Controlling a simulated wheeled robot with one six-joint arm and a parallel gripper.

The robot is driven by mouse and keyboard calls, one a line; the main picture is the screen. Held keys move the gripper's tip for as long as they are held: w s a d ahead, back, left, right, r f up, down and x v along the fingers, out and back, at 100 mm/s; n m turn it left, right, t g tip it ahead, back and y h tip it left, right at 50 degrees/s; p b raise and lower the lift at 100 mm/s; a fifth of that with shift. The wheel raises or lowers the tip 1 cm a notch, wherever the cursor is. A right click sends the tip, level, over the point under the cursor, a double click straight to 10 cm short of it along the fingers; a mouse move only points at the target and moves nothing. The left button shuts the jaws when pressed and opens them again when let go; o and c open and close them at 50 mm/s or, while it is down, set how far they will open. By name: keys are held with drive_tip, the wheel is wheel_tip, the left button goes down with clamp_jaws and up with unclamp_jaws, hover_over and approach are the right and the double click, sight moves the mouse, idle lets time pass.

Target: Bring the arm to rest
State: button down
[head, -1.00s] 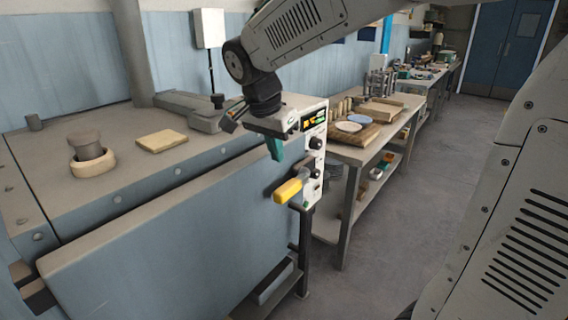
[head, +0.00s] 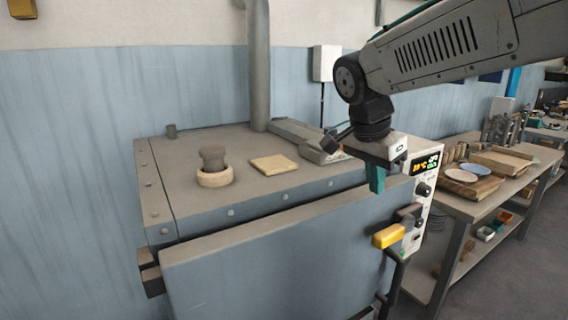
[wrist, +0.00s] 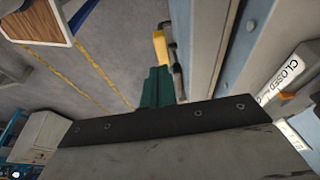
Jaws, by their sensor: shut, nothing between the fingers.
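My gripper (head: 376,182) hangs from the arm in the head view, its teal fingers pointing down in front of the plate dryer's right end. The fingers are together and empty; they also show in the wrist view (wrist: 157,86). The plate dryer (head: 280,265) is a large blue-grey box with a grey top. Its control panel (head: 424,184) has a lit display and knobs, just right of the gripper. A yellow handle (head: 388,236) sits below the gripper and appears apart from it. It also shows beyond the fingers in the wrist view (wrist: 160,46).
A ring with a dark plug (head: 214,178) and a tan pad (head: 274,164) lie on the dryer's top. A workbench (head: 470,206) with boards and plates stands to the right. A CLOSED label (wrist: 284,78) shows in the wrist view. Floor is open at lower right.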

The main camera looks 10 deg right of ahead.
drive_tip(key=s+f+n+y, duration=0.1)
drive_tip(key=s+f+n, duration=0.1)
drive_tip(key=s+n, duration=0.2)
drive_tip(key=s+f+n+y, duration=0.1)
drive_tip(key=s+f+n, duration=0.2)
drive_tip(key=s, duration=0.7)
drive_tip(key=s+f+n+y, duration=0.1)
drive_tip(key=s+f+n, duration=0.1)
drive_tip(key=s+n, duration=0.4)
drive_tip(key=shift+s+d+f, duration=0.3)
drive_tip(key=shift+s+f, duration=0.05)
drive_tip(key=shift+s, duration=0.65)
